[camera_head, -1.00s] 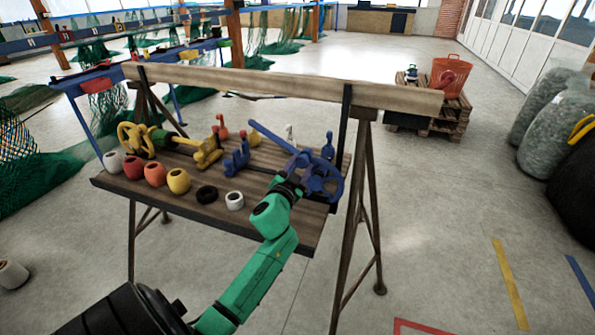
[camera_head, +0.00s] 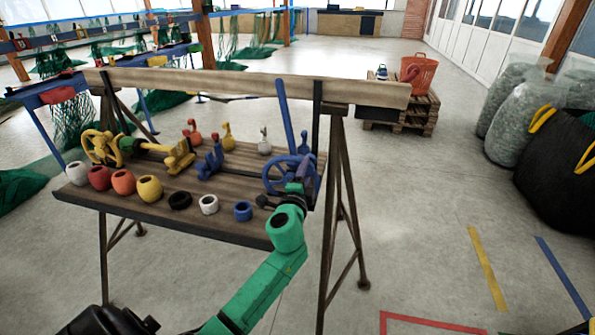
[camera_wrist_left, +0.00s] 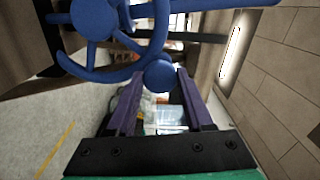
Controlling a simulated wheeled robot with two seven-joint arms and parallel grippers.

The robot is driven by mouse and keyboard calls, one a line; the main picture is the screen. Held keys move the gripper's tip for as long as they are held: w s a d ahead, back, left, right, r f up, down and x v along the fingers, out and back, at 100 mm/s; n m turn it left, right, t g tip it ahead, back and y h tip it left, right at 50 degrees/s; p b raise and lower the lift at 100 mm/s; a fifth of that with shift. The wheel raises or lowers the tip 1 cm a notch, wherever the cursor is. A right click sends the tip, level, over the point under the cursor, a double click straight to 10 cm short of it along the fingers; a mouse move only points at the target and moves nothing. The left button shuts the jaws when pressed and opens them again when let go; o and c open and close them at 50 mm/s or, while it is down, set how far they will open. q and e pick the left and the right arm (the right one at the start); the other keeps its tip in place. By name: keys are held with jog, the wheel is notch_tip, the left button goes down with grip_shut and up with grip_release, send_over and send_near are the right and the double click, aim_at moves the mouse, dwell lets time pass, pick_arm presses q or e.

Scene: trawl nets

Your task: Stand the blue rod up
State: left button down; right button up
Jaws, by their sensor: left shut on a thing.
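The blue rod (camera_head: 286,117) rises from the blue handwheel (camera_head: 274,176) at the right end of the bench. It is nearly upright, its top leaning slightly left. In the left wrist view, the handwheel (camera_wrist_left: 94,18) fills the upper left, and a blue bar, apparently the rod (camera_wrist_left: 225,4), runs along the top edge. My left gripper (camera_head: 298,186) is at the wheel's right side. In the wrist view, its purple fingers (camera_wrist_left: 157,88) are shut on a round blue knob (camera_wrist_left: 159,76) beside the rim. My right gripper is not in view.
The wooden bench (camera_head: 225,225) holds a yellow wheel (camera_head: 102,147), a blue clamp-like piece (camera_head: 210,160) and a front row of jars, including a blue one (camera_head: 242,211). A beam (camera_head: 240,82) crosses behind. A trestle leg (camera_head: 347,200) stands right of my arm; floor beyond is open.

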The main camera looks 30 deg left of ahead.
pick_arm(q)
jog(key=shift+w+d+f+m, duration=0.25)
jog(key=shift+d+f+m, duration=0.35)
jog(key=shift+m, duration=0.3)
jog(key=shift+c, duration=2.3)
grip_release()
jog(key=shift+o, duration=0.7)
jog(key=shift+w+f, duration=0.15)
jog(key=b+v, duration=0.2)
jog(key=v, duration=1.2)
jog(key=shift+s+b, duration=0.3)
jog(key=shift+s, duration=0.05)
